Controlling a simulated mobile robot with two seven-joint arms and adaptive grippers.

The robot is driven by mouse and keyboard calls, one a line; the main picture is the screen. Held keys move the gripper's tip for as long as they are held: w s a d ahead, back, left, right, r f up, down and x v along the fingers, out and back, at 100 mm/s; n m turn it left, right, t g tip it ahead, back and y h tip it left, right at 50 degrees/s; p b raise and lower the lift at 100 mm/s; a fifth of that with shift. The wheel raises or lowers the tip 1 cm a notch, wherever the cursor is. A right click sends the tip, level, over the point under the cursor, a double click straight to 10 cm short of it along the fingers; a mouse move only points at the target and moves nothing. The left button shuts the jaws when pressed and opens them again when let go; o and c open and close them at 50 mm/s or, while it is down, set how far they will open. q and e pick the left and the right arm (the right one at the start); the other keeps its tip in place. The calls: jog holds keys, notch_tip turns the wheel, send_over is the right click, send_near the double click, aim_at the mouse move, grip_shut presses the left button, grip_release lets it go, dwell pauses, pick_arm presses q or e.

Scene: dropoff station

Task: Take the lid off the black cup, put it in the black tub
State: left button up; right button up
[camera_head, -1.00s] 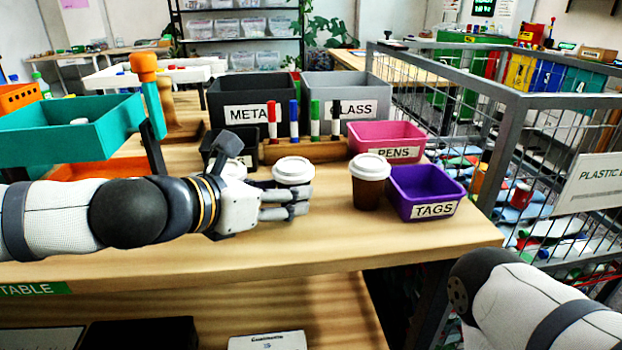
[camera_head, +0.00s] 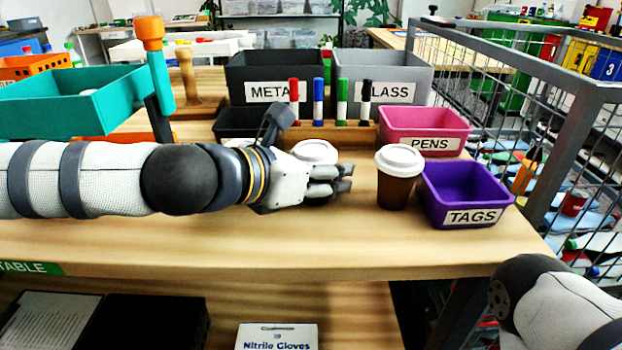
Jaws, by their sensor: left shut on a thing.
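My left gripper (camera_head: 343,180) reaches in from the left and is shut at a white-lidded cup. The cup's white lid (camera_head: 315,150) shows above and behind the fingers; the cup's body is mostly hidden by them, so its colour is unclear. I cannot tell whether the fingers press on the cup wall or the lid rim. A small black tub (camera_head: 238,123) stands behind my left wrist, partly covered by it. A brown cup (camera_head: 396,192) with a white lid stands upright to the right of the gripper, apart from it. My right gripper is out of view.
The purple TAGS bin (camera_head: 463,182) and pink PENS bin (camera_head: 425,130) stand right of the brown cup. Several markers stand in a wooden holder (camera_head: 333,134) behind the gripper. The dark METAL bin (camera_head: 272,70) and grey GLASS bin (camera_head: 385,70) are behind. The front tabletop is clear.

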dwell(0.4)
pick_arm(q)
notch_tip(320, 180, up, 17)
jog(key=p, duration=0.5)
jog(key=shift+s+r, duration=0.1)
jog(key=shift+c, duration=0.3)
jog(key=shift+r, duration=0.4)
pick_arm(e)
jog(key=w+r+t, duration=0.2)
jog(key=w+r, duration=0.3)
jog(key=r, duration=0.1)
pick_arm(q)
jog(key=shift+f, duration=0.1)
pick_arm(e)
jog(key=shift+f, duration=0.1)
pick_arm(q)
jog(key=shift+c, duration=1)
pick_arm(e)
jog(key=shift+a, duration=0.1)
